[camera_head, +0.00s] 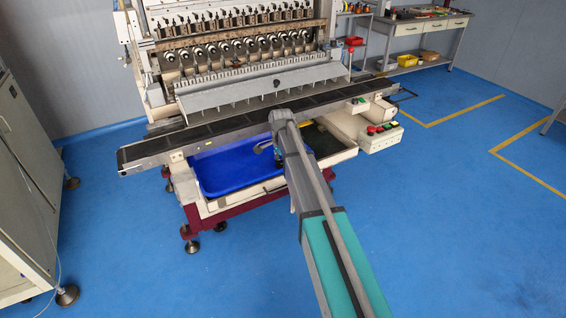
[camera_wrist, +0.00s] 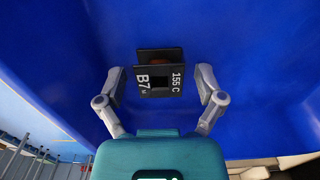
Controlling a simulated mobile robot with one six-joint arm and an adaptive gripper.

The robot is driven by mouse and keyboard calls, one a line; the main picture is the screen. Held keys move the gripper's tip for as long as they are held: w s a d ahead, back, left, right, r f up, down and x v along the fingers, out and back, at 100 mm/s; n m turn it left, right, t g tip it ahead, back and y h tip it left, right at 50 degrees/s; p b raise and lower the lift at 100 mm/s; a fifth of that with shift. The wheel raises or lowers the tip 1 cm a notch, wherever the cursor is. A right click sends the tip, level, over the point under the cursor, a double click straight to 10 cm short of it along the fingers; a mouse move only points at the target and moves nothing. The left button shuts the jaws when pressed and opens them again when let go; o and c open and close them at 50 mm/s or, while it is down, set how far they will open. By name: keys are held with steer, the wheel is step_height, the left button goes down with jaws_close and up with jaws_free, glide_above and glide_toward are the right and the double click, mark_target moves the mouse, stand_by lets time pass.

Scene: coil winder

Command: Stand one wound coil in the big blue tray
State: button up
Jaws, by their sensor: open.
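A wound coil (camera_wrist: 160,78) with dark flanges, marked "B7" and "155 C", shows in the wrist view, with a brownish winding partly visible. It is inside the big blue tray (camera_wrist: 255,60), against the tray's blue surface. My gripper (camera_wrist: 160,84) is open, with one finger on each side of the coil and visible gaps between. Whether the coil rests on the tray floor I cannot tell for sure. In the head view the blue tray (camera_head: 225,171) sits under the conveyor. My arm hides its right part there, and the coil is not distinguishable.
The conveyor (camera_head: 215,128) runs above the tray's back edge, in front of the coil winder (camera_head: 235,50). A dark tray (camera_head: 322,142) lies beside the blue one. The floor in front is clear.

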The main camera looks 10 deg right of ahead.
step_height(320, 180, up, 12)
steer(key=p, duration=1.2)
steer(key=shift+r, duration=0.1)
stand_by(0.6)
steer(key=shift+s, duration=0.1)
steer(key=s+n, duration=1.4)
steer(key=s, duration=1.4)
steer(key=shift+s+d, duration=0.25)
steer(key=shift+d, duration=0.1)
